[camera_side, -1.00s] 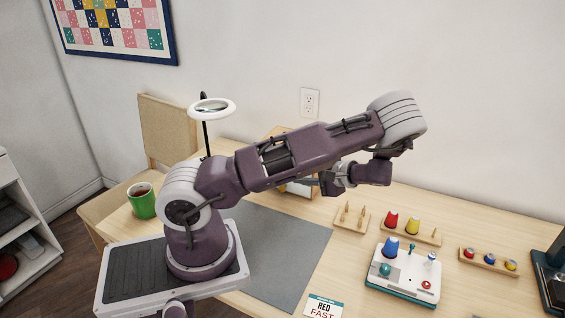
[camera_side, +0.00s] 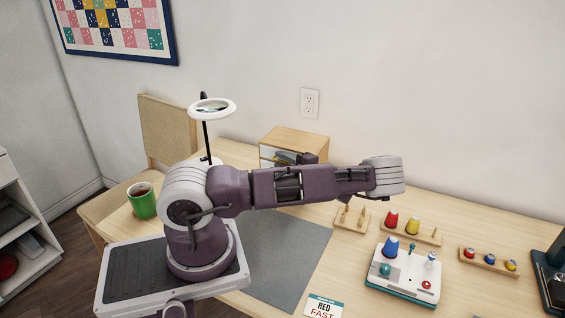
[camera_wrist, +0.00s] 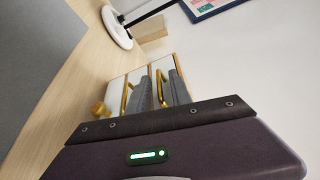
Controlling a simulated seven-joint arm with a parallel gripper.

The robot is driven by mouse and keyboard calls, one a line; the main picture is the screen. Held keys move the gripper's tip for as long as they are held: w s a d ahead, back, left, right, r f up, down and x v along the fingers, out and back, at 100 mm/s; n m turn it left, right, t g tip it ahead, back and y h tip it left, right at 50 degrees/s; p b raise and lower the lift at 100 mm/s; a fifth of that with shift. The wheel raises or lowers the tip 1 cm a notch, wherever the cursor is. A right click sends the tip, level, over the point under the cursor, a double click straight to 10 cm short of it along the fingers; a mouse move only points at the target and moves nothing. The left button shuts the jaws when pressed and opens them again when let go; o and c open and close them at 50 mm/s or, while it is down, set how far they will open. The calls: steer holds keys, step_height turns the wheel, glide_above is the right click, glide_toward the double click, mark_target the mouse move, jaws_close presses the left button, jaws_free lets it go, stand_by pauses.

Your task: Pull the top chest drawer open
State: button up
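The small wooden chest (camera_side: 296,139) stands on the table against the wall, partly hidden by my arm in the side view. The wrist view shows it turned sideways, with white drawer fronts. The brass handle of the top drawer (camera_wrist: 161,88) is on the right, and the lower drawer's brass handle (camera_wrist: 127,98) is on the left. My gripper (camera_wrist: 160,92) is open in front of the chest, its two grey fingers apart. In this view the top handle shows between the fingers; I cannot tell whether they touch it. The side view shows my gripper (camera_side: 300,158) only partly.
A ring lamp (camera_side: 211,108) stands left of the chest, and a green mug (camera_side: 142,201) is further left. A spool rack (camera_side: 351,218) and a white control box (camera_side: 402,273) stand to the right. The grey mat (camera_side: 290,262) is bare in front.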

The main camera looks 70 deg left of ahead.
jaws_close()
stand_by(1.2)
